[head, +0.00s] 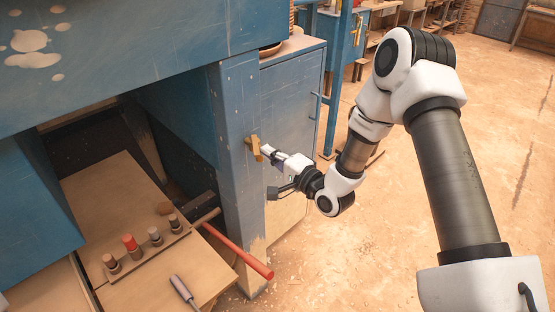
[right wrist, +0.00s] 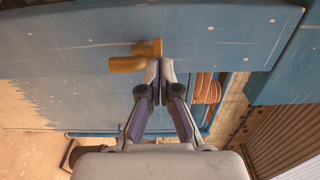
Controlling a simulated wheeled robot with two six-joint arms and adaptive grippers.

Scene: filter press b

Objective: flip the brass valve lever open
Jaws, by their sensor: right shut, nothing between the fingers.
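The brass valve lever (head: 253,147) is on the face of the blue post, and its bar looks about upright in the head view. In the right wrist view the lever (right wrist: 127,64) shows as a bar pointing left from a squarish brass hub. My right gripper (head: 266,151) is shut and empty, with its tips just right of the lever. In the right wrist view the shut fingertips (right wrist: 160,70) are close beside the hub's lower right. I cannot tell whether they touch it. My left gripper is not in view.
The blue post (head: 236,170) stands beside a blue cabinet (head: 290,95). A wooden board (head: 125,215) with several pegs lies at lower left. A red bar (head: 240,252) sticks out near the post's foot. The floor (head: 385,230) is open at right.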

